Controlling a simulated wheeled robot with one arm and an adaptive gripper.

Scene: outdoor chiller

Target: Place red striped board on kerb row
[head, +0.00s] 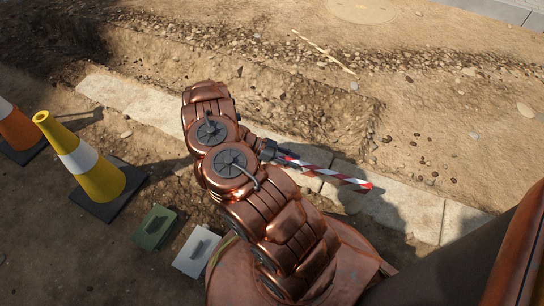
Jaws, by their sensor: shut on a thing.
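The red striped board (335,177), with red and white bands, shows in the head view right of my arm. My gripper (273,153) is shut on its left end, and the rest sticks out to the right and slightly down in the picture. The kerb row (415,209) is a line of pale slabs running from upper left to lower right. The board appears over the kerb row in the picture; I cannot tell whether it touches the slabs. My arm hides part of the row, and the gripper's fingers are small and partly hidden.
A yellow cone (88,165) with a white band and an orange cone (15,127) stand at the left. A green hand float (155,227) and a pale grey one (196,251) lie left of my base. A thin stick (325,52) lies on the dirt beyond the kerb.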

